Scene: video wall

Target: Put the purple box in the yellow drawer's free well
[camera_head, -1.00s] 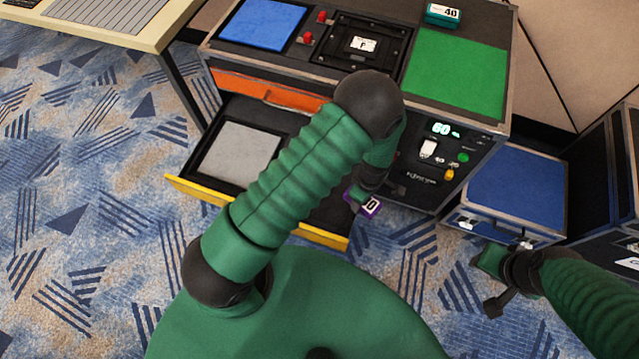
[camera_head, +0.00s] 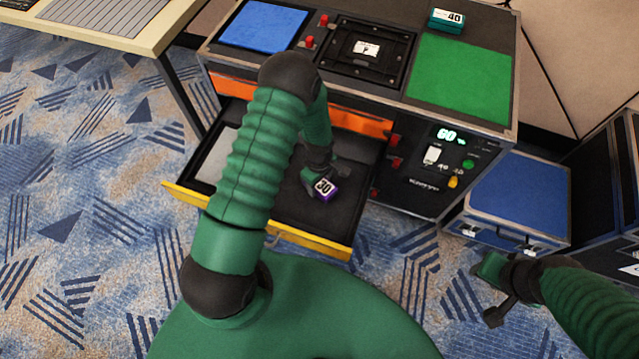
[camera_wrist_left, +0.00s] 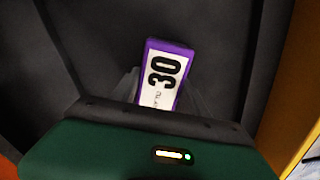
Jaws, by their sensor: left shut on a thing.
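The purple box (camera_head: 325,188), with a white label reading 30, is held in my left gripper (camera_head: 318,180). In the head view it appears over the dark, empty right well (camera_head: 345,215) of the open yellow drawer (camera_head: 310,244). In the left wrist view the purple box (camera_wrist_left: 165,75) stands out from the jaws, with dark well walls and floor around it. I cannot tell whether the box touches the floor. The drawer's left well holds a grey panel (camera_head: 219,152), partly hidden by my left arm. My right gripper (camera_head: 490,285) is off to the right, its jaw state unclear.
An orange drawer front (camera_head: 355,120) sits just above the yellow drawer. The cabinet top bears a blue pad (camera_head: 262,25), a green pad (camera_head: 460,78) and a teal box (camera_head: 446,20) labelled 40. A blue-topped case (camera_head: 520,195) stands at right.

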